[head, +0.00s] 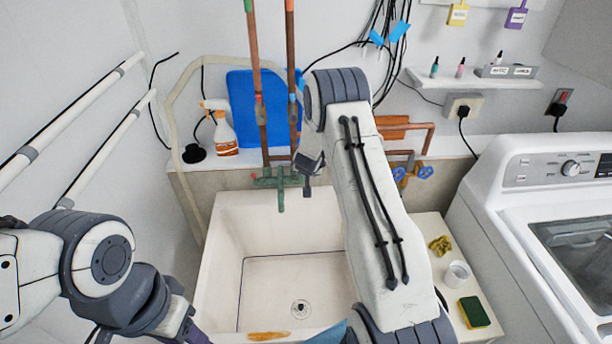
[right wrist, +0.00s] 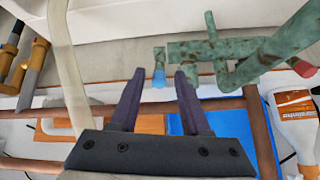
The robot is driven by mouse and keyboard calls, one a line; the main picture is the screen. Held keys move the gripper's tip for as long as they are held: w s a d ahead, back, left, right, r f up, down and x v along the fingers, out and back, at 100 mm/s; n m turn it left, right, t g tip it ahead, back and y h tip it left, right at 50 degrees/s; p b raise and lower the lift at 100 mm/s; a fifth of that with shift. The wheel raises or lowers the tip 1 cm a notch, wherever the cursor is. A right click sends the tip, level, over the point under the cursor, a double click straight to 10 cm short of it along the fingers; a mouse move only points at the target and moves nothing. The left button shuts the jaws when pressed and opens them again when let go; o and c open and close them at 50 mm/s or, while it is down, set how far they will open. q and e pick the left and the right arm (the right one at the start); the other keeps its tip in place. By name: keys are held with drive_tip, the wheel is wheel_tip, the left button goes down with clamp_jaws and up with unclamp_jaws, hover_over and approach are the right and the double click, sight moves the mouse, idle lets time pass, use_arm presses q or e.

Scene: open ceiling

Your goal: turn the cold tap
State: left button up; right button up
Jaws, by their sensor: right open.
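The green, weathered tap (head: 265,181) is on the wall above the back of the white sink, with its spout pointing down. In the right wrist view the tap (right wrist: 205,52) has a blue-ended handle (right wrist: 158,79) and a red-ended handle (right wrist: 304,68). My right gripper (right wrist: 159,73) is open, and the blue end shows between its two purple fingers; I cannot tell whether they touch it. In the head view my right gripper (head: 308,183) is at the right of the tap, partly hidden by its arm. Only a purple bit of my left gripper (head: 197,337) shows at the bottom edge.
Copper pipes (head: 257,75) rise above the tap. Blue valve wheels (head: 424,172) are to the right. A spray bottle (head: 221,130) stands left on the ledge. A white cup (head: 457,273) and sponge (head: 474,312) lie beside the sink (head: 222,262), left of the washer (head: 540,170).

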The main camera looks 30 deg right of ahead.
drive_tip(key=v, duration=0.8)
drive_tip(key=s+a+r+n+g+y+b, duration=0.15)
drive_tip(key=s+a, duration=0.25)
drive_tip(key=a, duration=0.5)
drive_tip(key=s+a+r+n+y+b, duration=0.1)
drive_tip(key=s+a+r+n+y, duration=0.15)
drive_tip(key=s+a, duration=0.45)
drive_tip(key=s+a+r+n+g+y+b, duration=0.1)
drive_tip(key=s+a+n+y+b, duration=0.15)
drive_tip(key=a, duration=0.95)
drive_tip(key=s+a+n+g+h+b, duration=0.1)
drive_tip(key=s+n+g, duration=0.3)
drive_tip(key=s, duration=2.1)
drive_tip(key=n+h+b, duration=0.1)
drive_tip(key=n, duration=0.2)
drive_tip(key=shift+s+a+n+b, duration=0.25)
drive_tip(key=shift+a+n+b, duration=0.1)
drive_tip(key=shift+b, duration=0.05)
